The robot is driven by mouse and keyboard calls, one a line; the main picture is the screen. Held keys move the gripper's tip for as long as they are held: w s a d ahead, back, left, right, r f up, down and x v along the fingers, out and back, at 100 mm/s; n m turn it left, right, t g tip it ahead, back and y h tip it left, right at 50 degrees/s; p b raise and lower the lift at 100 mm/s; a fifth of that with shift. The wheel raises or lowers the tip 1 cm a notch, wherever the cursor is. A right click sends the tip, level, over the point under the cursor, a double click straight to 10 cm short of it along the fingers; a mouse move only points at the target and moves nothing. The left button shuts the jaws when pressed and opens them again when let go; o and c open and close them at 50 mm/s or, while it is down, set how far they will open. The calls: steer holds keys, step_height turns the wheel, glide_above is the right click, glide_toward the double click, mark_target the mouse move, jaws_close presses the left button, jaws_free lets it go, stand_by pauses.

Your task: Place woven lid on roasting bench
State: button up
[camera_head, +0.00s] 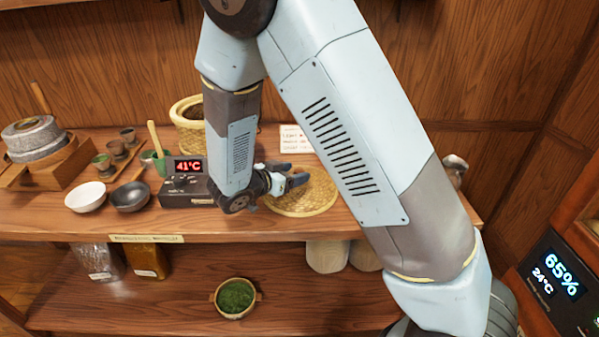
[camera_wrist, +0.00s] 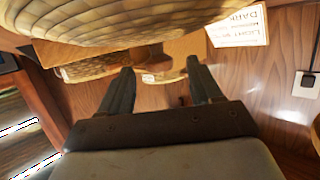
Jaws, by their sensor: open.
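The woven lid (camera_head: 312,196) is a round, flat, tan woven disc. It appears to lie on the top of the wooden roasting bench (camera_head: 100,222), right of centre in the head view. My gripper (camera_head: 298,176) is open over the left and back part of the lid, and no held object shows between its fingers. Whether it touches the lid cannot be told. In the wrist view my open fingers (camera_wrist: 160,82) show apart, with a large woven surface (camera_wrist: 110,25) close at the top, probably the lid. My arm hides part of the bench.
A woven basket (camera_head: 188,112) stands behind my forearm. A 41°C display box (camera_head: 187,183), a dark bowl (camera_head: 130,196) and a white bowl (camera_head: 86,197) stand left of my gripper. A small sign (camera_head: 296,138) stands behind the lid. Jars and a green-filled bowl (camera_head: 235,298) are below.

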steer(key=v, duration=0.9)
steer(key=s+d+r+n+g+y, duration=0.1)
steer(key=s+d+r+g, duration=0.1)
steer(key=d+r+g, duration=0.5)
steer(key=s+d+r+n+g+y, duration=0.15)
steer(key=d+r, duration=0.25)
steer(key=d, duration=0.8)
steer(key=s+d+r+n+t+y, duration=0.2)
steer(key=s+d+r+n+y, duration=0.1)
steer(key=s, duration=0.4)
steer(key=s+d+r+n+t+y, duration=0.2)
steer(key=s+d+r+n+y, duration=0.2)
steer(key=s+r, duration=0.3)
steer(key=shift+d+r+y, duration=0.5)
steer(key=shift+d+y, duration=0.05)
steer(key=shift+d, duration=0.05)
steer(key=shift+s, duration=0.15)
